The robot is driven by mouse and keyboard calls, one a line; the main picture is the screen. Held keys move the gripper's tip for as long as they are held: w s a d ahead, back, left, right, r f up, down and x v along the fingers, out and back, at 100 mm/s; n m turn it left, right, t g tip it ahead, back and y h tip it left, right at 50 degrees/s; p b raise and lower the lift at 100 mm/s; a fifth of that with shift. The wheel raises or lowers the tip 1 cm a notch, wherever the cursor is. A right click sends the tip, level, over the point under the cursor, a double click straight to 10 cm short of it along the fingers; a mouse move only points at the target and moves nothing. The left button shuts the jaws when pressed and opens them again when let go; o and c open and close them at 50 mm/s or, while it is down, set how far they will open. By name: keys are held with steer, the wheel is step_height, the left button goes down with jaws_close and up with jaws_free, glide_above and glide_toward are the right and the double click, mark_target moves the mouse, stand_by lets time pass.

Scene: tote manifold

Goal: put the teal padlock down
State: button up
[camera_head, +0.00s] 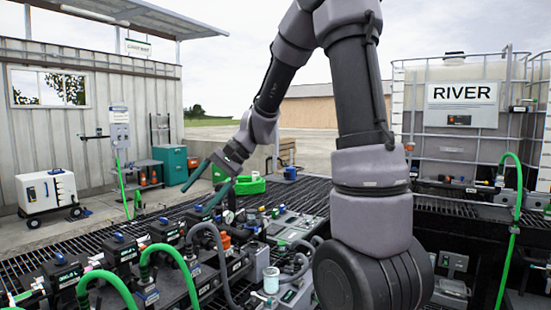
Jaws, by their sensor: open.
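My gripper (195,199) is left of the picture's middle, at the end of my arm, pointing down and to the left. Its two long dark teal fingers are spread apart, with nothing visible between them. It hangs over the far part of the dark grating, above the row of black valve blocks (165,232). I cannot make out the teal padlock; it may be too small or hidden among the fittings or behind my arm.
Green hoses (170,250) arch over the valve blocks. A green tub (247,185) stands beyond my gripper. A white wheeled cart (45,190) is at left. A caged tank (455,115) marked RIVER is at right. My arm covers the centre right.

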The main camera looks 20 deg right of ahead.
steer(key=s+d+r+n+t+h, duration=0.1)
steer(key=s+d+r+t+h, duration=0.2)
steer(key=s+d+r, duration=0.2)
steer(key=s+d+r+n+t+h, duration=0.1)
steer(key=s+d+r+t+h, duration=0.2)
steer(key=s+d, duration=0.6)
step_height(320, 180, up, 3)
steer(key=shift+s+f+t+h, duration=0.15)
steer(key=shift+s+t+h, duration=0.2)
steer(key=shift+s, duration=0.45)
